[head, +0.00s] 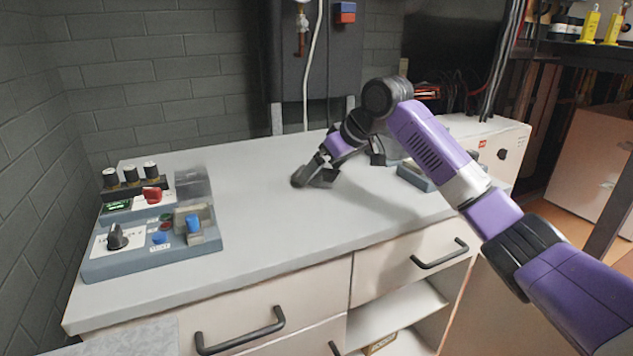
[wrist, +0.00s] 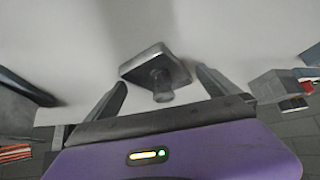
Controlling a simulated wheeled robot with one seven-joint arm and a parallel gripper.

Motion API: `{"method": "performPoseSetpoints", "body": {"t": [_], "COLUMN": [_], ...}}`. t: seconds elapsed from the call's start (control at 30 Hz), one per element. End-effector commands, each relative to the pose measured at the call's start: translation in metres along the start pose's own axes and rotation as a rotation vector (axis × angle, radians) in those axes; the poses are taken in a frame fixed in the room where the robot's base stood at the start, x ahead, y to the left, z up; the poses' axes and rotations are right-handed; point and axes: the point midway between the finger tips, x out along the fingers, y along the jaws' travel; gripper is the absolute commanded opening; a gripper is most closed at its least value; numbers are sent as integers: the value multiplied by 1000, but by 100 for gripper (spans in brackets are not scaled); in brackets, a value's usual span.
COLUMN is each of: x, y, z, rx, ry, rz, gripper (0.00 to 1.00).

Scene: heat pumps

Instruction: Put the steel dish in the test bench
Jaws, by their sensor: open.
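A grey metal piece with a squarish plate and a short round stub (wrist: 148,66) lies on the pale worktop in the wrist view. It is the only piece there that could be the steel dish, though it does not look clearly like a dish. My gripper (wrist: 161,78) is open and empty, with one finger on either side of this piece. In the head view my gripper (head: 314,180) is low over the middle of the worktop and hides most of the piece. The test bench (head: 150,248), a blue-grey panel with a black knob and buttons, stands at the left.
The worktop (head: 270,220) is clear between my gripper and the panel. Black-topped posts (head: 131,175) and a grey clear-sided box (head: 193,184) stand at the panel's back. Another blue-grey unit (head: 415,178) is right, partly behind my arm. A wall unit (head: 345,60) hangs behind.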

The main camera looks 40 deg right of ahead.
Motion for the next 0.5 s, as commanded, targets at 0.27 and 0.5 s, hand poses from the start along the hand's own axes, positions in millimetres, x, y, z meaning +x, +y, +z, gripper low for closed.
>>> {"method": "performPoseSetpoints", "body": {"t": [0.27,0.5], "x": [7,7], "y": [0,0], "z": [-1,-1], "rx": [-1,-1], "ry": [2,2], "rz": [0,0], "gripper": [100,65]}}
